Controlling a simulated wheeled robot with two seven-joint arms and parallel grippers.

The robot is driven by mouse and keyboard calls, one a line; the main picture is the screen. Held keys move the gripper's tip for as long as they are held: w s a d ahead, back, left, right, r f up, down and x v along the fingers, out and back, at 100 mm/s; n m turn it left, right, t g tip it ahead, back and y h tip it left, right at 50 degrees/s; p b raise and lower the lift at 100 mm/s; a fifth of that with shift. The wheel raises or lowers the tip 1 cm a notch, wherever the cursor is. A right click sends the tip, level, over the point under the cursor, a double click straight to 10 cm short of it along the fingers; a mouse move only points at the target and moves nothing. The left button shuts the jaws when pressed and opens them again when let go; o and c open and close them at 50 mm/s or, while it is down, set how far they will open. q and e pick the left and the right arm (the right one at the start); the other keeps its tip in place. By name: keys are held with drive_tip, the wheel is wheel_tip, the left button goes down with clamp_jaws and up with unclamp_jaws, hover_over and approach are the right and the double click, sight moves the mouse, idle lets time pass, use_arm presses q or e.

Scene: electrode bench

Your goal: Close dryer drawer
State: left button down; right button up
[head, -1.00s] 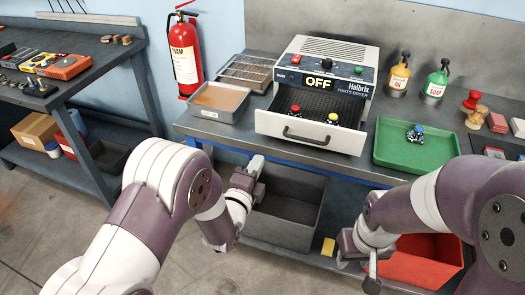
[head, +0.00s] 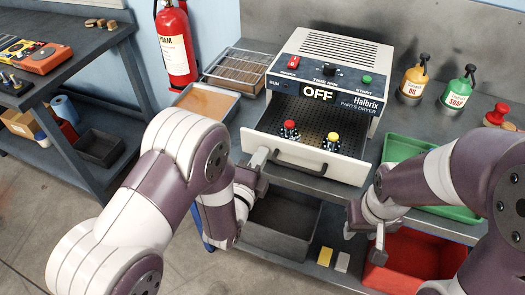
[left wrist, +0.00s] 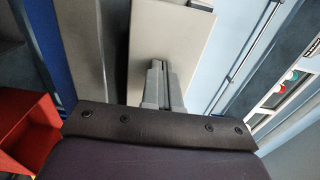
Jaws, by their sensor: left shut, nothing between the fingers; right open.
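The Halbrix parts dryer (head: 325,75) stands on the bench with its display reading OFF. Its drawer (head: 340,168) is pulled out toward me, with a dark handle (head: 300,161) on the front. A red-topped part (head: 290,130) and a yellow-topped part (head: 331,141) stand inside it. My left gripper (head: 259,157) is shut and empty at the left end of the drawer front. In the left wrist view its fingers (left wrist: 160,82) lie over a pale panel; whether they touch it I cannot tell. My right gripper (head: 365,235) is open and empty, below and right of the drawer.
A green tray (head: 400,150) lies right of the dryer, partly behind my right arm. Oil (head: 414,80) and soap (head: 458,88) bottles stand behind it. A tan-filled tray (head: 207,101) and a wire-rack tray (head: 238,72) are at left. Grey (head: 285,240) and red (head: 410,265) bins sit below.

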sight(283, 120)
idle(0.4)
use_arm(q)
drive_tip(key=b+x, duration=0.6)
drive_tip(key=x, duration=1.1)
drive_tip(key=shift+f, duration=0.1)
drive_tip(key=shift+r, duration=0.35)
drive_tip(key=shift+r, duration=0.1)
